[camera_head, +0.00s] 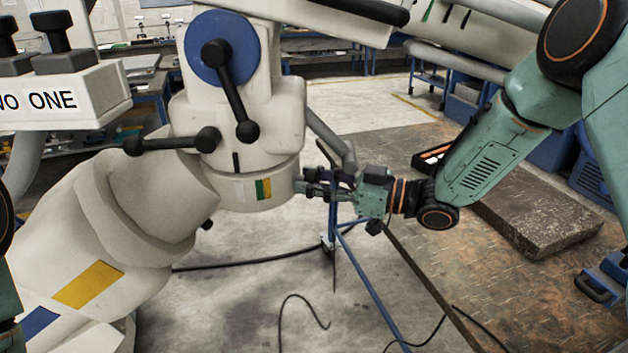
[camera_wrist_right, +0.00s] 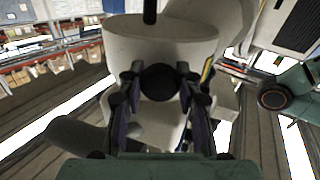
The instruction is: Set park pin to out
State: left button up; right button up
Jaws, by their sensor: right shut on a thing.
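The white microscope arm (camera_head: 250,130) fills the left and middle of the head view. Its collar (camera_head: 242,190) carries a green and yellow mark (camera_head: 263,189). My right gripper (camera_head: 306,188) reaches in from the right to the side of this collar. In the right wrist view, a round black knob (camera_wrist_right: 159,83), apparently the park pin, sits between the fingers of the right gripper (camera_wrist_right: 159,96), which are shut on it. The knob is hidden behind the fingers in the head view. I cannot tell how far the pin stands out. My left gripper is not in view.
Black-knobbed levers (camera_head: 232,92) stand out from the microscope arm above the collar. A box lettered "NO ONE" (camera_head: 78,98) is at the upper left. A blue stand (camera_head: 365,280) and cables are below my right gripper. A dark slab (camera_head: 535,215) lies at the right.

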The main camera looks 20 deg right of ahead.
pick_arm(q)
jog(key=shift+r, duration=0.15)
pick_arm(e)
jog(key=shift+d+r, duration=0.1)
jog(key=shift+d, duration=0.05)
grip_shut()
jog(key=shift+s+d+p, duration=0.15)
jog(key=shift+p, duration=0.2)
jog(key=shift+v, duration=0.85)
jog(key=o, duration=1.1)
grip_release()
jog(key=shift+a, duration=0.3)
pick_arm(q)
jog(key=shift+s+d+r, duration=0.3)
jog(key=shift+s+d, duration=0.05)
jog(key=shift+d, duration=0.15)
pick_arm(e)
jog(key=shift+o, duration=0.5)
jog(key=shift+d, duration=0.2)
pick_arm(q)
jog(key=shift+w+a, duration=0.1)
